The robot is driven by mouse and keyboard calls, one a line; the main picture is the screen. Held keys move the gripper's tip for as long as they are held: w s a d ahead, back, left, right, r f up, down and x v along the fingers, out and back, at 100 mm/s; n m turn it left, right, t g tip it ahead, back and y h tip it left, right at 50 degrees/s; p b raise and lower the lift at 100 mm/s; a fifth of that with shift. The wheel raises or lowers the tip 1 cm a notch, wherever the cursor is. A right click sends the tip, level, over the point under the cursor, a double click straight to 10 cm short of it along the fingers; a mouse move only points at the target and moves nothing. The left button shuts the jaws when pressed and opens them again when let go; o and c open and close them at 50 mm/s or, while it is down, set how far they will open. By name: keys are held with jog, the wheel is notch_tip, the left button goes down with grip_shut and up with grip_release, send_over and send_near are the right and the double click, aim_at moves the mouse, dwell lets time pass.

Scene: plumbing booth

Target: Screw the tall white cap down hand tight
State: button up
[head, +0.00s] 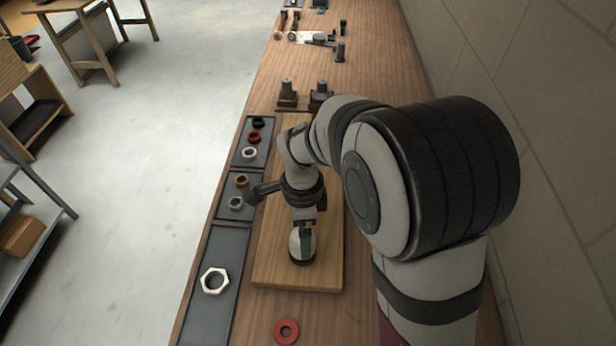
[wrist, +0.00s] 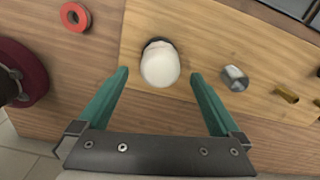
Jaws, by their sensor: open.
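The white cap (head: 296,245) stands upright on the wooden board, with a dark ring around its base. In the wrist view the cap (wrist: 160,65) shows from above as a rounded white top, with the dark ring partly visible behind it. My gripper (wrist: 160,74) is open, with one green finger on each side of the cap and a visible gap on both sides. In the head view my gripper (head: 306,229) points down over the cap, and its fingers partly cover it. The thread under the cap is hidden.
The wooden board (head: 272,270) lies on the bench beside dark trays (head: 208,318) holding coloured rings and a large white hex nut (head: 214,281). A red ring (head: 287,331) lies in front. A grey fitting (wrist: 235,78) and brass piece (wrist: 287,94) are near the cap. A wall is at right.

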jog(key=shift+f, duration=1.9)
jog(key=c, duration=1.4)
jog(key=shift+o, duration=0.2)
jog(key=m, duration=0.5)
jog(key=shift+s+m, duration=0.1)
jog(key=shift+m, duration=0.3)
jog(key=m, duration=0.6)
jog(key=shift+f, duration=0.15)
jog(key=o, duration=1.4)
jog(key=shift+c, duration=0.2)
jog(key=shift+r, duration=2.5)
